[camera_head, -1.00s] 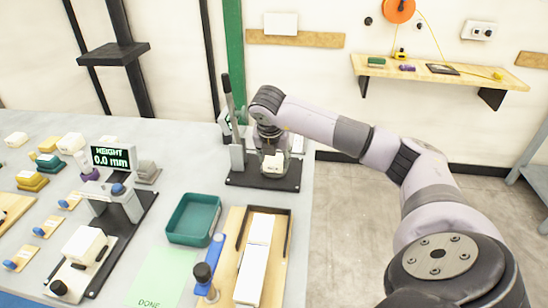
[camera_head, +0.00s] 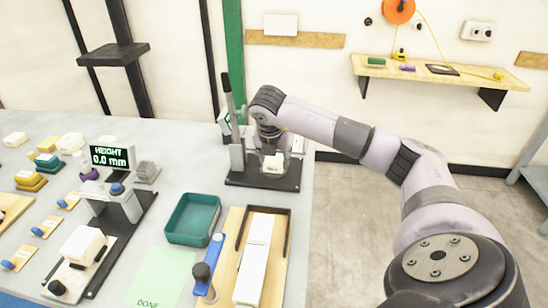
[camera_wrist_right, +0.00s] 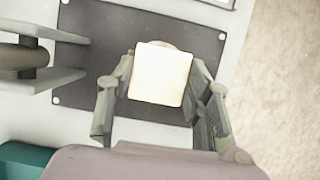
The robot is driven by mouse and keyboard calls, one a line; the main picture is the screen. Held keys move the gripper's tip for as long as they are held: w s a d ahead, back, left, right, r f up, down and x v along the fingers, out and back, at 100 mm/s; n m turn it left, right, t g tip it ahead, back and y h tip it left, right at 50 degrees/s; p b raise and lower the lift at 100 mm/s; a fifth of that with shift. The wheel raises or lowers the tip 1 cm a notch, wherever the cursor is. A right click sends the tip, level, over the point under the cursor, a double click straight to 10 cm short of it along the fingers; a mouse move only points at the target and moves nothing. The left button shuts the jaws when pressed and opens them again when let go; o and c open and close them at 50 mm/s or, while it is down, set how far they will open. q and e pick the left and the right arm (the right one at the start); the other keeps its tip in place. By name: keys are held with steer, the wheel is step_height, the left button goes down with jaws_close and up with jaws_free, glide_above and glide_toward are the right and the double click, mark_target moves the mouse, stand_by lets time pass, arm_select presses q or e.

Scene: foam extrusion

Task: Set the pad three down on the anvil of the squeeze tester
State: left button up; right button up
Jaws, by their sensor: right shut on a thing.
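The pad three (camera_head: 272,164) is a small pale block with dark marking too small to read. My right gripper (camera_head: 273,155) is shut on it, with one finger on each side; in the right wrist view the pad (camera_wrist_right: 160,74) sits between the two fingers. The squeeze tester (camera_head: 236,180) has a dark base plate and an upright lever at its left. The pad is over the base plate. A small rounded edge, perhaps the anvil (camera_wrist_right: 165,44), shows behind the pad; the rest is hidden. I cannot tell whether the pad touches it. My left gripper is not in view.
A teal tray (camera_head: 193,219) and a wooden board (camera_head: 235,270) with a long white strip lie in front of the tester. A height gauge display (camera_head: 112,157) reading 0.0 mm stands at left, with several blocks beyond. The bench's right edge is close to the tester.

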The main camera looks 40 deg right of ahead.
steer(key=shift+f, duration=0.2)
steer(key=o, duration=1)
